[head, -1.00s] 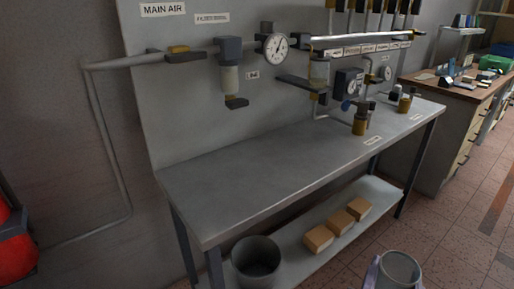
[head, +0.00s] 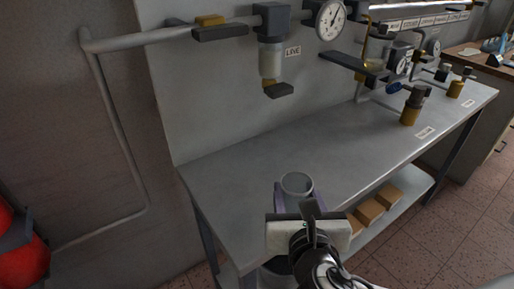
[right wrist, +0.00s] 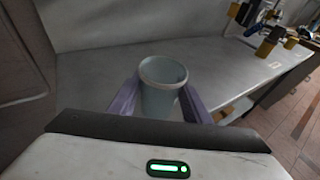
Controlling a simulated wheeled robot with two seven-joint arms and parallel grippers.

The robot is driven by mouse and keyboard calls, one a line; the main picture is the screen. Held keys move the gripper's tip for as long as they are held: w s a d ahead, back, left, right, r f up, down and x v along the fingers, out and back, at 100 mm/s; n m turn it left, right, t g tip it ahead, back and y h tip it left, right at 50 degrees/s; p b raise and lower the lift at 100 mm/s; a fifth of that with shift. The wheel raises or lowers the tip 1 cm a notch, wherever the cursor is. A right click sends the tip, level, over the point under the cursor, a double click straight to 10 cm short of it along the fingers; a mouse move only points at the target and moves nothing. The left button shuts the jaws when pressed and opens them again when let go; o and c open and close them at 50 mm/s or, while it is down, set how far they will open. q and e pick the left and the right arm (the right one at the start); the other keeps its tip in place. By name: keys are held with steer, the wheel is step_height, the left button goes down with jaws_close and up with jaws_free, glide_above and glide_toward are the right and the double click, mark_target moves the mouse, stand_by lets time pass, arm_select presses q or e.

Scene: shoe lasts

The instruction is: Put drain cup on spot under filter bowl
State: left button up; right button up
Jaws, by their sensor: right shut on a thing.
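The drain cup (head: 297,184) is a grey, open-topped cup. It is upright between the fingers of my right gripper (head: 295,196), which is shut on it. It also shows in the right wrist view (right wrist: 162,85) between two purple fingers. The cup is over or near the front edge of the grey bench; its height above the top is hard to tell. The filter bowl (head: 270,61) is a pale cylinder under a dark head on the wall pipe, with a dark lever below it. It hangs above the back of the bench, beyond the cup. My left gripper is not in view.
The bench top (head: 250,150) is bare below the filter bowl. Gauges and brass-coloured fittings (head: 409,115) stand to the right. Boxes (head: 372,210) lie on the lower shelf. A red tank (head: 20,250) is at the far left.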

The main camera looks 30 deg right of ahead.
steer(key=w+d+r+n+y+p, duration=0.2)
steer(key=w+d+r, duration=0.1)
steer(key=d, duration=0.5)
steer(key=w+a+t+p, duration=0.1)
steer(key=w+a+p, duration=0.1)
steer(key=w, duration=1.7)
steer(key=f+b, duration=0.1)
steer(key=f, duration=0.5)
steer(key=shift+w, duration=0.2)
steer(key=shift+w+f, duration=0.2)
steer(key=shift+f, duration=0.1)
steer(key=o, duration=1)
